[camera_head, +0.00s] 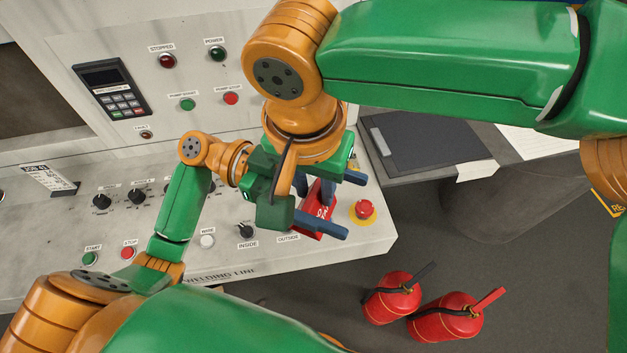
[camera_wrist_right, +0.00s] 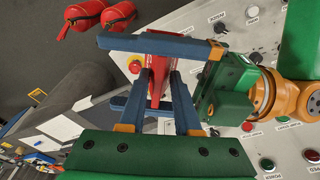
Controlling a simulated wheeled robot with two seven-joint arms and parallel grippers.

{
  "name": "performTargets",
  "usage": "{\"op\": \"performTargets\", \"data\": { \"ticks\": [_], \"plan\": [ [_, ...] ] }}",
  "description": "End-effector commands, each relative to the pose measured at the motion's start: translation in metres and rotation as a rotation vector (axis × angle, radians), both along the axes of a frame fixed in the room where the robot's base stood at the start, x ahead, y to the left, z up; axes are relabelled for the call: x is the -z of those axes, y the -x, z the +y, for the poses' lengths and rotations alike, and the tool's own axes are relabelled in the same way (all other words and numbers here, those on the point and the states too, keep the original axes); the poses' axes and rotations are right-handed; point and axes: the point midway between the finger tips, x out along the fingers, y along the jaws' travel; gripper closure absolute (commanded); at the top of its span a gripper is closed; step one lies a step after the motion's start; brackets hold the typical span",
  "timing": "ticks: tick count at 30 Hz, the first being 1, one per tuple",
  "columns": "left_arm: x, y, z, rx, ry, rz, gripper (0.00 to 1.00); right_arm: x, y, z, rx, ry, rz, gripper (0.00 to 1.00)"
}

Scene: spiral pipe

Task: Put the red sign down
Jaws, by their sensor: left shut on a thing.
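The red sign (camera_head: 317,218) has white lettering and is partly hidden by grippers. It is over the right end of the console, left of the emergency stop. My left gripper (camera_head: 352,206) is shut on it, with blue fingers pointing right. In the right wrist view the sign (camera_wrist_right: 156,85) stands edge-on between the left gripper's fingers (camera_wrist_right: 108,74). My right gripper (camera_wrist_right: 161,72) has one finger on each side of the sign, with a gap showing; it looks open. In the head view its arm comes from the upper right. I cannot tell whether the sign touches the console.
The console (camera_head: 345,248) carries knobs, buttons and a red emergency stop (camera_head: 365,209) close to the grippers. A dark clipboard (camera_head: 425,138) lies on a side table at right. Two red fire extinguishers (camera_head: 392,298) stand on the floor. My two arms cross closely.

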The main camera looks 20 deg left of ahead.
Motion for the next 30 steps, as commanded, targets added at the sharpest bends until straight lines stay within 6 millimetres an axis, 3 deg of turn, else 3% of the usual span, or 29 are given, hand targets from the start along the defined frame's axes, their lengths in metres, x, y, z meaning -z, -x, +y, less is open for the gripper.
{"op": "performTargets", "data": {
  "ticks": [2,3,4,13,24,30],
  "plan": [
    [0.0,0.001,-0.001,0.003,0.001,0.0,0.65,-0.001,0.001,0.003,-0.003,-0.013,0.0,1.0],
    [0.0,0.001,-0.001,0.003,0.001,0.0,0.05,-0.001,0.001,0.003,-0.003,-0.014,0.0,1.0],
    [0.0,0.001,-0.001,0.003,0.001,0.0,0.0,-0.001,0.001,0.003,-0.003,-0.013,0.0,1.0],
    [0.001,-0.001,0.008,0.0,-0.001,0.003,0.0,-0.001,0.0,0.002,-0.002,-0.01,0.001,1.0],
    [0.0,-0.009,0.102,-0.001,-0.001,0.002,0.0,-0.001,0.0,0.002,-0.001,-0.009,0.0,1.0],
    [0.011,-0.017,0.117,-0.023,-0.024,0.071,0.0,-0.001,0.0,0.002,-0.001,-0.009,0.0,1.0]
  ]
}}
